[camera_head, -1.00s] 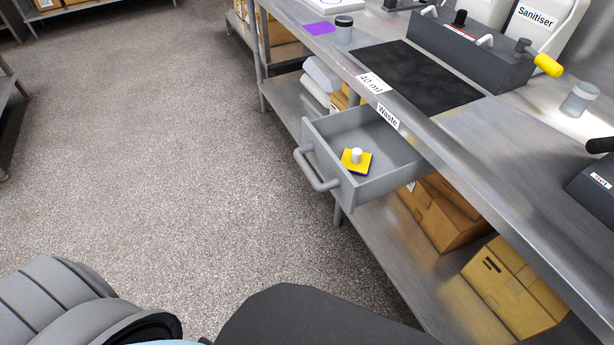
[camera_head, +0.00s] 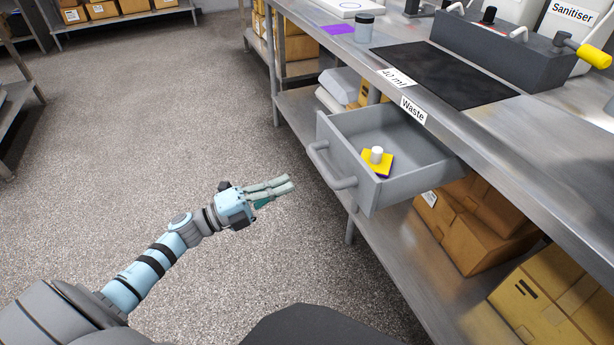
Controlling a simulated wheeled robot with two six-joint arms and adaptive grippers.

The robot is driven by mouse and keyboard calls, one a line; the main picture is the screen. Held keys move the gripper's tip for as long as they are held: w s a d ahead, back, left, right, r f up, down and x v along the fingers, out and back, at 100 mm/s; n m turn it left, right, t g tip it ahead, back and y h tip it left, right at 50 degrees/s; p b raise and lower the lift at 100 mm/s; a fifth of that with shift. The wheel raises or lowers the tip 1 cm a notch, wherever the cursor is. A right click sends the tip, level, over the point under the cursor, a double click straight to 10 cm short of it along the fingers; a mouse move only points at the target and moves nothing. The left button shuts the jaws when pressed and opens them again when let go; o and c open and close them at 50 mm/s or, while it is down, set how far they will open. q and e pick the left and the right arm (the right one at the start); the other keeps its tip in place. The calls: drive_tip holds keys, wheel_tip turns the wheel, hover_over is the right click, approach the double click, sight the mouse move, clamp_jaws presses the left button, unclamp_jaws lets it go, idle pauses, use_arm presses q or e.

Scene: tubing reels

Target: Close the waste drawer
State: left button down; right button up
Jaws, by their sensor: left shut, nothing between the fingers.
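The grey waste drawer (camera_head: 368,194) is pulled out from under the steel bench, below the "Waste" label (camera_head: 413,110). Its bar handle (camera_head: 331,166) is on the front face, towards the left. A yellow and purple square piece (camera_head: 377,166) with a white cap-like part (camera_head: 376,154) on top lies inside the drawer. My left gripper (camera_head: 290,183) is shut and empty, in the air left of the drawer front, apart from the handle, its fingers pointing right towards it. My right gripper is not in view.
The steel bench (camera_head: 560,150) runs along the right, with a black mat (camera_head: 447,75), a grey jar (camera_head: 364,28) and a dark manifold block (camera_head: 490,45) on it. Cardboard boxes (camera_head: 480,225) sit on the shelf below. The floor (camera_head: 150,120) at left is open.

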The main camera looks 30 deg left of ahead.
sight(320, 170)
use_arm(q)
drive_tip(key=x, duration=0.6)
drive_tip(key=shift+w+d, duration=0.15)
drive_tip(key=shift+w, duration=0.1)
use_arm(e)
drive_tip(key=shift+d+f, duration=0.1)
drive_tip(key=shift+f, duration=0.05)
